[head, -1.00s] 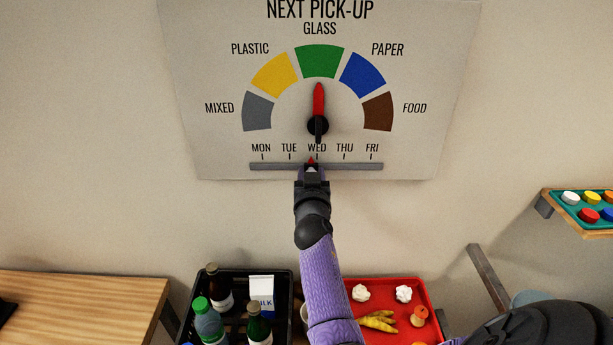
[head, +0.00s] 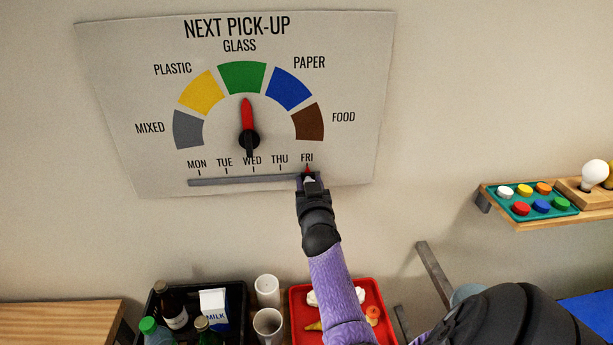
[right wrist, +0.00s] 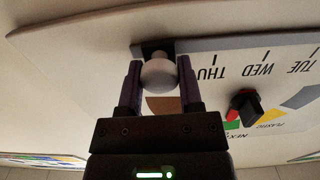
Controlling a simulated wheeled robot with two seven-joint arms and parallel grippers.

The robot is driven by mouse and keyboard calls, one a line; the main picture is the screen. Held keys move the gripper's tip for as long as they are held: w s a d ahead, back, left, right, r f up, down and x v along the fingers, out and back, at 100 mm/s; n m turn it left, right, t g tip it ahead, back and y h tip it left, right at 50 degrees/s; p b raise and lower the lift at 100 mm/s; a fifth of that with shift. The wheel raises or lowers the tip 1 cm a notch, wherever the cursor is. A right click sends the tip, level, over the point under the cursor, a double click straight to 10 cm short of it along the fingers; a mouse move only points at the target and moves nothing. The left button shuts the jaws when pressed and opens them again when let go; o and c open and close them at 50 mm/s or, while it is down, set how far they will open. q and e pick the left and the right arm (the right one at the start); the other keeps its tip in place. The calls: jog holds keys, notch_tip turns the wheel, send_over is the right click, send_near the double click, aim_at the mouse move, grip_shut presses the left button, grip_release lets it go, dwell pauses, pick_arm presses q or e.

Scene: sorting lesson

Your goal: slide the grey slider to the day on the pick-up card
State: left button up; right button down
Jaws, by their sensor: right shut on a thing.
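The pick-up board (head: 110,110) hangs on the wall with its red pointer (head: 247,118) up at the green GLASS sector. Below is a row of days over a grey track (head: 240,181). The slider's red tip (head: 307,169) stands under FRI, at the track's right end. My right gripper (head: 308,182) is at the slider and hides most of it. In the right wrist view my right gripper is shut on the slider's round pale grey knob (right wrist: 158,74), with a finger on each side. No pick-up card apart from the board is in view. My left gripper is not in view.
Below stand a black crate (head: 240,300) with bottles and a milk carton, two white cups (head: 267,322), and a red tray (head: 372,290) with food scraps. On the right, a wall shelf (head: 560,217) holds coloured buttons and a bulb.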

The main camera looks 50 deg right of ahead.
jog(key=shift+d, duration=0.1)
jog(key=c, duration=0.5)
grip_release()
jog(key=shift+s, duration=0.1)
jog(key=shift+o, duration=1.2)
jog(key=shift+s+d, duration=0.1)
jog(key=shift+d, duration=0.1)
jog(key=shift+a, duration=0.15)
jog(key=shift+s+a, duration=0.1)
jog(key=v, duration=0.9)
jog(key=shift+s+a, duration=0.15)
jog(key=shift+s, duration=0.05)
